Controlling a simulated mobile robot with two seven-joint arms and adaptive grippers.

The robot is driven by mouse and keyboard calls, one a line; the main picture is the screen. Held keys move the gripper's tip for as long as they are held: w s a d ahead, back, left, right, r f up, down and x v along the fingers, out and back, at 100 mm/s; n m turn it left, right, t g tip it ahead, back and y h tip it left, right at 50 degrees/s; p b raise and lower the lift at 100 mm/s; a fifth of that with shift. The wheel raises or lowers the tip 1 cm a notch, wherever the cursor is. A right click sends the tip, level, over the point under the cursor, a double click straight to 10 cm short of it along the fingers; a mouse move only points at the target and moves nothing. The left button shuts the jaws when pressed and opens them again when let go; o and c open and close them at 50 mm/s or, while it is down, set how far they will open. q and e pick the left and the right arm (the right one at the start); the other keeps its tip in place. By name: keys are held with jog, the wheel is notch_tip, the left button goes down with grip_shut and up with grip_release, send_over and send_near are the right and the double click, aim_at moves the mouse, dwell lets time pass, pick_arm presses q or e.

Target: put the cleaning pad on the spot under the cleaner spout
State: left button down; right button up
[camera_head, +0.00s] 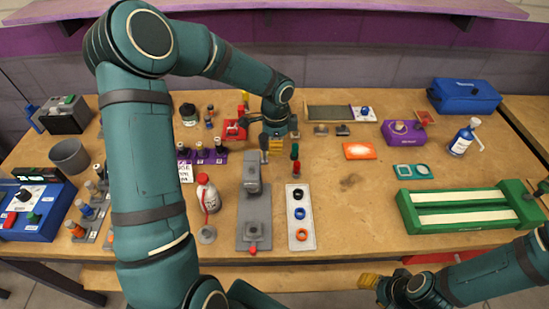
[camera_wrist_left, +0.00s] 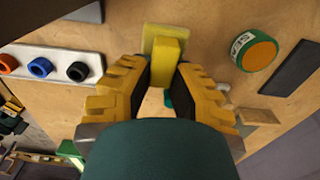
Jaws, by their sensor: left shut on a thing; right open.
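My left gripper (camera_head: 270,150) is shut on a yellow block with a flat square plate, which I take for the cleaning pad (camera_wrist_left: 160,42). The fingers grip the narrow block, and the plate shows beyond the fingertips. In the head view the pad is small and partly hidden by the gripper, left of the table's middle. My right gripper (camera_head: 370,281) is open and empty at the front edge.
A grey fixture (camera_head: 252,225) and a white strip with rings (camera_head: 301,239) stand near the gripper. A blue-and-white spouted bottle (camera_head: 461,140) stands at the right, behind the green slot track (camera_head: 455,225). An orange-and-green cylinder (camera_wrist_left: 252,50) is beside the pad. Bare wood lies centre right.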

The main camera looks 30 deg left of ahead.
aim_at(276, 164)
pick_arm(q)
jog(key=shift+f+b, duration=0.5)
jog(key=shift+f, duration=2.25)
jog(key=shift+f, duration=0.2)
jog(key=c, duration=1)
grip_release()
jog(key=shift+r, duration=0.15)
